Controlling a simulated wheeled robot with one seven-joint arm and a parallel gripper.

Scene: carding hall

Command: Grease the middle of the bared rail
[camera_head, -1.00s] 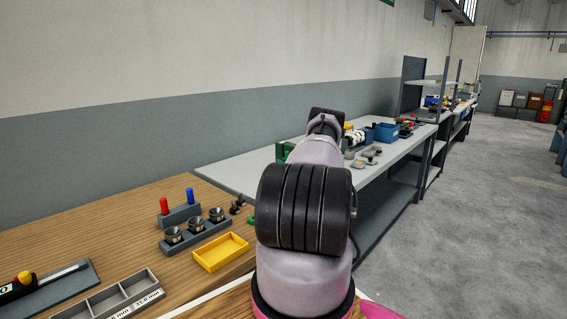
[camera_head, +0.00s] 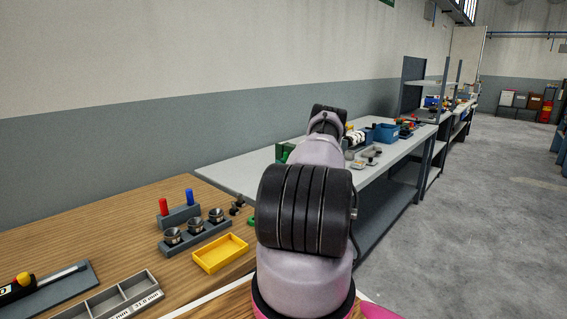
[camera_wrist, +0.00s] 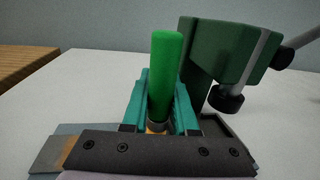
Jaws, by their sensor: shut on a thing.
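In the wrist view my gripper (camera_wrist: 162,95) has teal fingers, shut on an upright green cylinder (camera_wrist: 165,65). The cylinder has a metal collar and a yellowish part at its lower end; its tip is hidden behind the dark bar with screws at the bottom. I cannot make out the bared rail for certain in either view. In the head view my arm hides my gripper and what is in it.
A dark green block (camera_wrist: 228,52) with a metal rod and black knob stands close right of the cylinder. The pale bench top (camera_wrist: 45,100) is clear at the left. In the head view, a yellow tray (camera_head: 221,254) and a blue bin (camera_head: 387,133) stand on separate benches.

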